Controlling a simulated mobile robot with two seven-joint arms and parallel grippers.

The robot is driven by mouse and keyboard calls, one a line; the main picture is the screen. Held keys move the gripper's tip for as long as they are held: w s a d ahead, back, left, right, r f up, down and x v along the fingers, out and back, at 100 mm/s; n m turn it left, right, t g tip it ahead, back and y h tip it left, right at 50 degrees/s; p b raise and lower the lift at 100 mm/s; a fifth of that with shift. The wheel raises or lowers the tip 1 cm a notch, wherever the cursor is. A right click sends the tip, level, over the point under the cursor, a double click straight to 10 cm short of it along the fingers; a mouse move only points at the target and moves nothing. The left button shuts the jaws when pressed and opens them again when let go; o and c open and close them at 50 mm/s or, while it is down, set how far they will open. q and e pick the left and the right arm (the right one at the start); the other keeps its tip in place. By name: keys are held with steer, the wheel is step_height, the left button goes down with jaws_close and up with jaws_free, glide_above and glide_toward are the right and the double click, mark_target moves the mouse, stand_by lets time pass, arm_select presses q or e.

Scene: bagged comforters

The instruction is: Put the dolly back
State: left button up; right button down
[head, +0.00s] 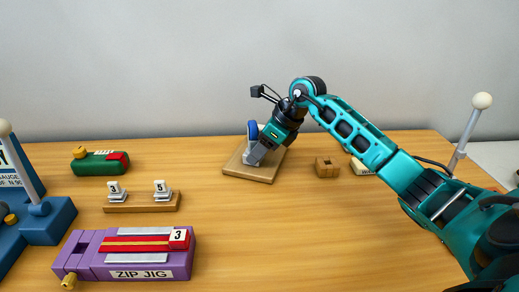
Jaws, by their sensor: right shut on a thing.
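My right gripper (256,155) reaches down over a square wooden board (246,174) at the back middle. It is shut on a small blue-and-grey piece (252,131), which stands at the board and is partly hidden by the fingers. I cannot tell whether that piece touches the board. A wooden rack (142,207) at the left bears two small grey pieces with number tags, 3 (114,191) and 5 (161,191). No label in view says which thing is the dolly. My left gripper is not in view.
A purple ZIP JIG block (88,262) with a red strip lies front left. A green block (97,164) lies behind the rack, and a blue stand (50,224) is at the left edge. A small wooden block (327,167) is right of the board. The table's middle front is clear.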

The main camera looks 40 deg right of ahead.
steer(key=shift+r, duration=0.1)
steer(key=c, duration=0.5)
jaws_free()
steer(key=v, duration=1.2)
steer(key=shift+p, duration=0.3)
